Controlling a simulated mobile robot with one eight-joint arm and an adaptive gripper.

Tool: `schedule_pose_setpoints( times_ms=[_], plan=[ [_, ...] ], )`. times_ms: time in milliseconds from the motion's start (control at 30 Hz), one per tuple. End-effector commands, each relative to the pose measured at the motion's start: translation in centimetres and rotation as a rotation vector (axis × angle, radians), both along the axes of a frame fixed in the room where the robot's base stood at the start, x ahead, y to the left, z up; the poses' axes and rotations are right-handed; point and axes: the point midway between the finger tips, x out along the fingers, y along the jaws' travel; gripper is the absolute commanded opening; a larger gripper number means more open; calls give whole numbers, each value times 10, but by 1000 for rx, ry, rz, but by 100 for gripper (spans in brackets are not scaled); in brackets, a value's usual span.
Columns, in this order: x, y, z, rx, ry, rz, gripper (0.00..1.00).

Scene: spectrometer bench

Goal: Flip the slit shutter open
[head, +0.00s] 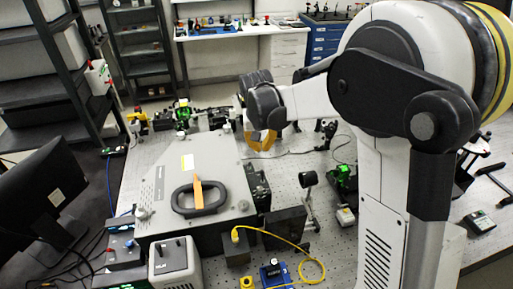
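The large grey instrument box (165,200) lies on the perforated optical bench. A black loop handle (185,208) with an orange bar across it sits on its lid. I cannot pick out the slit shutter for certain; it is too small or hidden at this distance. My arm reaches in from the right, and its wrist (266,106) is above the bench behind the box's far right corner. An orange ring shows just below the wrist. The gripper fingers are hidden by the wrist or too small to make out, so their opening does not show.
Small optics mounts (183,112) line the bench behind the box. A round black mount on a post (308,179) and a green-lit device (343,178) stand right of it. A yellow cable (312,266) loops in front. A monitor (45,195) and dark shelves are at left.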

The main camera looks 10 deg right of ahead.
Motion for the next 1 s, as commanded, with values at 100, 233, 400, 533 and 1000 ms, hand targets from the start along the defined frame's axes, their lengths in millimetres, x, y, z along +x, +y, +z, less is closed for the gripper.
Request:
schedule_pose_setpoints(
  times_ms=[100, 233, 400, 533, 1000],
  plan=[
    [1, 0, -2, -1, 4, -2, 0],
    [1, 0, -2, -1, 3, -2, 0],
    [2, 0, -3, -1, 3, -2, 0],
    [5, -2, -14, -1, 3, -2, 0],
    [23, -12, -101, -1, 2, -2, 0]
  ],
)
